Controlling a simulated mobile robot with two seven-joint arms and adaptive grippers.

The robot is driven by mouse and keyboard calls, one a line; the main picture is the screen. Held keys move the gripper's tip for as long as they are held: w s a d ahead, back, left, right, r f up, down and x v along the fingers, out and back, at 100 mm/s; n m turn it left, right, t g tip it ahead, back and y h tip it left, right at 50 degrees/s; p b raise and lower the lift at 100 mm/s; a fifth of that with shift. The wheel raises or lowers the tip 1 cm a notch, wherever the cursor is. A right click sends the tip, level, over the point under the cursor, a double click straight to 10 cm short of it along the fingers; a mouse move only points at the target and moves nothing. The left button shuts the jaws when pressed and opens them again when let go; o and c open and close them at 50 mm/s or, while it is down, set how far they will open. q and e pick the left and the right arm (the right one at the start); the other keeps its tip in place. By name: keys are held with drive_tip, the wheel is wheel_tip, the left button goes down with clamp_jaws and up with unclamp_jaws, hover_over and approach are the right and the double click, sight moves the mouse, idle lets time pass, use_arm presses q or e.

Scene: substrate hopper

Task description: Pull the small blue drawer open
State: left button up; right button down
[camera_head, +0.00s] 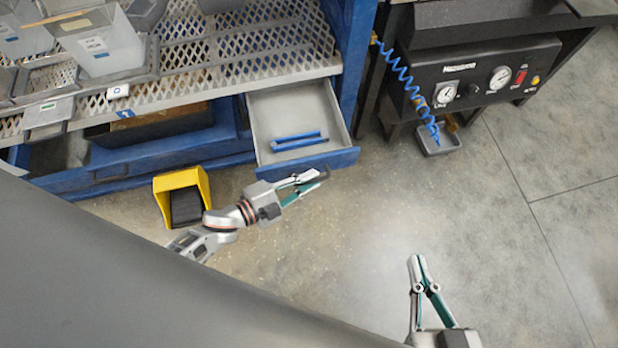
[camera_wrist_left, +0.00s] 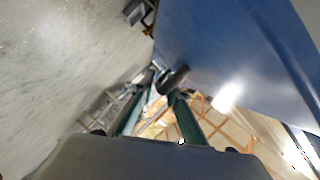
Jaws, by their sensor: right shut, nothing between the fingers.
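The small blue drawer (camera_head: 345,158) is pulled out from under the mesh shelf, showing its grey inside and blue front. Its dark handle (camera_wrist_left: 173,79) sticks out from the blue front, seen in the left wrist view. My left gripper (camera_head: 318,178) is at the drawer front, its fingertips closed in around the handle; the exact contact is partly hidden. The blue front (camera_wrist_left: 225,60) fills the upper right of the left wrist view. My right gripper (camera_head: 416,262) is shut and empty above the floor, away from the drawer.
A blue object (camera_head: 299,141) lies in the drawer. A yellow foot pedal (camera_head: 182,187) stands on the floor left of my left arm. A dark machine with gauges (camera_head: 485,75) and a coiled blue hose stands at the right. The floor in front of the drawer is clear.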

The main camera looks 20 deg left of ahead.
use_arm(q)
drive_tip(key=shift+s, duration=0.1)
drive_tip(key=v, duration=1.2)
drive_tip(key=shift+f, duration=0.1)
